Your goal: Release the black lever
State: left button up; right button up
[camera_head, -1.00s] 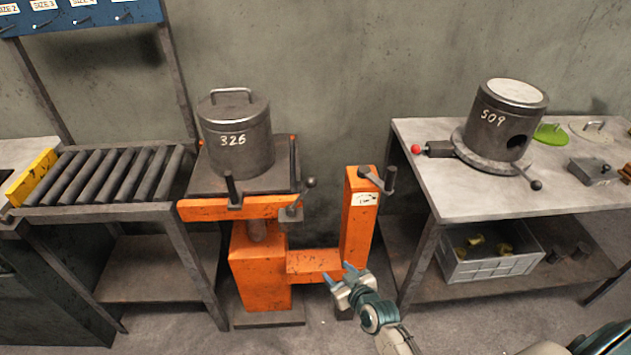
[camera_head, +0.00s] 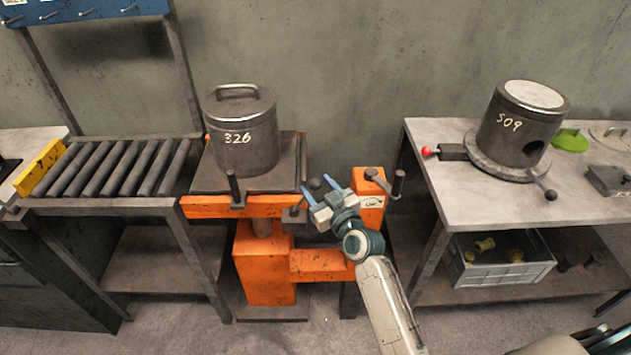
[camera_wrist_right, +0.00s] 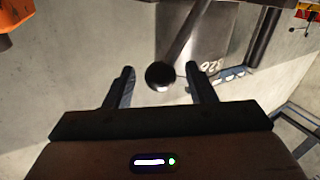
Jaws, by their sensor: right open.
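The black lever's ball knob (camera_head: 314,184) is at the front right corner of the orange press table (camera_head: 232,206). My right gripper (camera_head: 317,189) is open at the knob, with its fingertips to either side of it in the head view. In the right wrist view the round black knob (camera_wrist_right: 160,76) shows between the two open fingers, with its rod running up and away. I cannot tell whether the fingers touch it. My left gripper is not in view.
A crank (camera_head: 395,182) sits on the orange post at right. A roller conveyor (camera_head: 115,170) is at left. A bench (camera_head: 450,195) at right holds a cylinder marked 509 (camera_head: 512,130).

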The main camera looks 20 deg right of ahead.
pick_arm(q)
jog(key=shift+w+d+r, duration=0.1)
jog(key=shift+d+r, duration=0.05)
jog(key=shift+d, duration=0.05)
pick_arm(e)
jog(key=shift+x, duration=0.8)
grip_shut()
